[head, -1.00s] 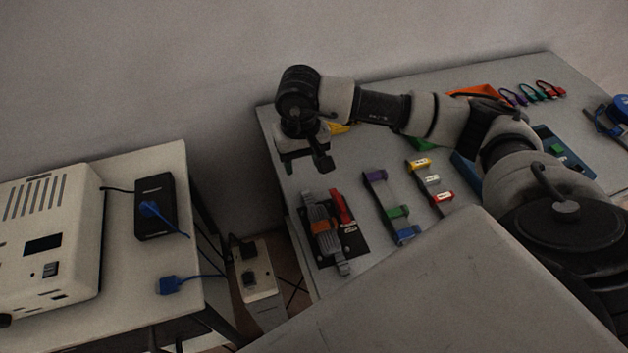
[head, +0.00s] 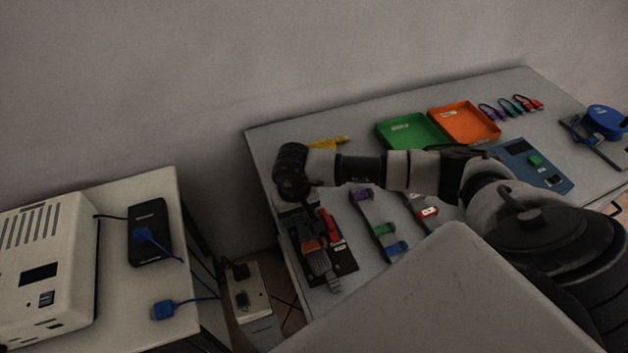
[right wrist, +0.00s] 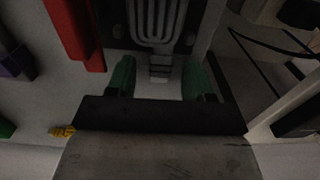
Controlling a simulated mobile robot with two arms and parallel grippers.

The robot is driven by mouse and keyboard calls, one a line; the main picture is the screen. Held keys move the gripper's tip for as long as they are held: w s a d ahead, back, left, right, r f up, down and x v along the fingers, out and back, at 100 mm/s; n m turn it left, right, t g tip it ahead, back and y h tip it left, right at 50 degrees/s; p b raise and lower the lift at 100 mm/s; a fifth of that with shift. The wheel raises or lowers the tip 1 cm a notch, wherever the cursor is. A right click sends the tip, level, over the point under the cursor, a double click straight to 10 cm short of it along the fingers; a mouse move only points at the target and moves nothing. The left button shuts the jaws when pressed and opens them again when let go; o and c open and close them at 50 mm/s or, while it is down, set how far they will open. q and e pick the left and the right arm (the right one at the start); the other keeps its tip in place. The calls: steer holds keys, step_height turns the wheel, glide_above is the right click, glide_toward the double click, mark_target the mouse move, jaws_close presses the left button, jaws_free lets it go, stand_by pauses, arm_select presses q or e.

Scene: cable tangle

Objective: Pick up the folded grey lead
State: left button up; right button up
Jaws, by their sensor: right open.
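The folded grey lead (head: 318,262) lies on a black board (head: 343,262) near the left end of the far table, with an orange band around its middle. In the right wrist view its parallel grey loops (right wrist: 156,22) show at the top. My right gripper (head: 299,207) is low over the far end of the lead. In the right wrist view its two green fingers stand apart, and the space between them (right wrist: 160,78) lines up with the lead's near end. I see no grip on the lead. My left gripper is not in view.
Strips with coloured clips (head: 377,228) lie to the right. A green tray (head: 408,131) and an orange tray (head: 465,122) stand at the back. A white power strip (head: 247,300) sits between the tables.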

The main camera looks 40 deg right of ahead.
steer(key=shift+c, duration=0.4)
jaws_close()
steer(key=shift+r, duration=0.2)
